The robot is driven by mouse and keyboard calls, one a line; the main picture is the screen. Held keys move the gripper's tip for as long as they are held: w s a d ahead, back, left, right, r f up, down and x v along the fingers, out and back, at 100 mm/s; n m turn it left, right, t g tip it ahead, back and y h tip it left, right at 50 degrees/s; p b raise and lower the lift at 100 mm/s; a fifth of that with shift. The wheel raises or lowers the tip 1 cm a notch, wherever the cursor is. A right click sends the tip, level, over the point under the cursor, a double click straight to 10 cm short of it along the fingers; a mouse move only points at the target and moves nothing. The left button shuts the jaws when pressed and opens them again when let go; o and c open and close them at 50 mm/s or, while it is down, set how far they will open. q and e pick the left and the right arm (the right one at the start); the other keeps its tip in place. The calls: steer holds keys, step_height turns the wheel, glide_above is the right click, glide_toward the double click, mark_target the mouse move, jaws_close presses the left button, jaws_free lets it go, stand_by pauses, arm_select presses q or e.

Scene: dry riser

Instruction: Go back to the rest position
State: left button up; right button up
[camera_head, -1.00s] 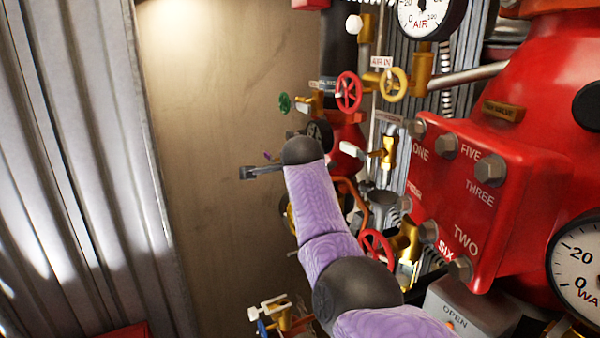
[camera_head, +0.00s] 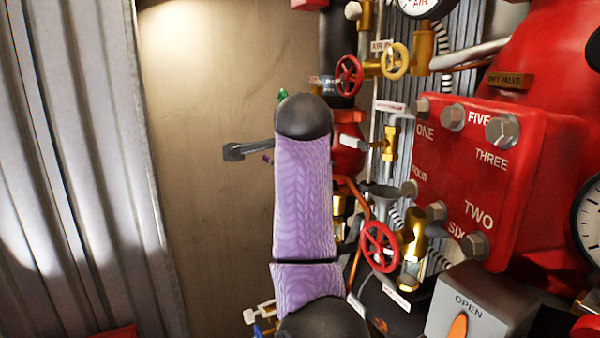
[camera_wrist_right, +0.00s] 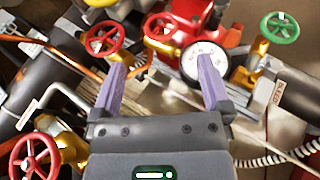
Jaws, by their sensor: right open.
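My right arm (camera_head: 303,210), purple with dark joints, reaches up through the middle of the head view in front of the wall. Its gripper is mostly hidden there behind the arm's dark end. In the right wrist view my right gripper (camera_wrist_right: 162,70) is open, its two purple fingers wide apart with nothing held between them. Beyond the fingers are a round white gauge (camera_wrist_right: 203,62) and a red handwheel (camera_wrist_right: 163,32); I cannot tell how far off they are. My left gripper is in neither view.
A red valve body with a bolted, numbered cover (camera_head: 470,180) stands at the right. A red handwheel (camera_head: 379,246), a yellow handwheel (camera_head: 395,61) and a grey OPEN box (camera_head: 470,305) crowd beside the arm. The brown wall (camera_head: 205,200) to the left has free room before it.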

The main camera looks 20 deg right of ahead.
steer(key=shift+s+r, duration=0.2)
